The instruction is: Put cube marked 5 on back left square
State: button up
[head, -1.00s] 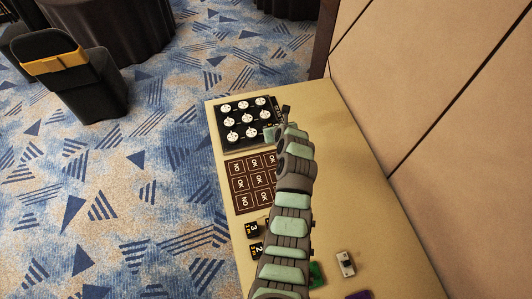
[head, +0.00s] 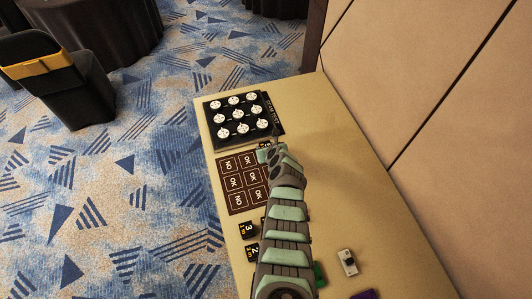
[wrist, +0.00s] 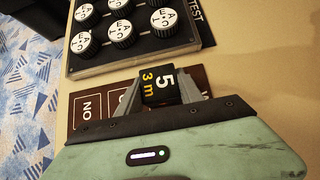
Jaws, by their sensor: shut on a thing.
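The black cube marked 5 (wrist: 158,87) is between my gripper's fingers (wrist: 160,92) in the wrist view, its top showing a white 5 and yellow lettering. My gripper (head: 266,151) is shut on it over the far right part of the brown mat, close to the board of dials. The mat (head: 232,206) has squares marked OK and NO; my arm hides its right side in the head view. I cannot tell whether the cube touches the mat.
A dark board with several white round dials (head: 209,106) stands just beyond the mat. Cubes marked 3 (head: 249,229) and 2 (head: 250,253) lie on the near side. A white switch (head: 347,262) and a purple piece (head: 364,295) lie to the right. The table's right half is mostly clear.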

jog(key=shift+f+b, duration=0.3)
jog(key=shift+f, duration=0.65)
jog(key=shift+f, duration=0.2)
jog(key=o, duration=1.4)
jog(key=shift+r, duration=0.15)
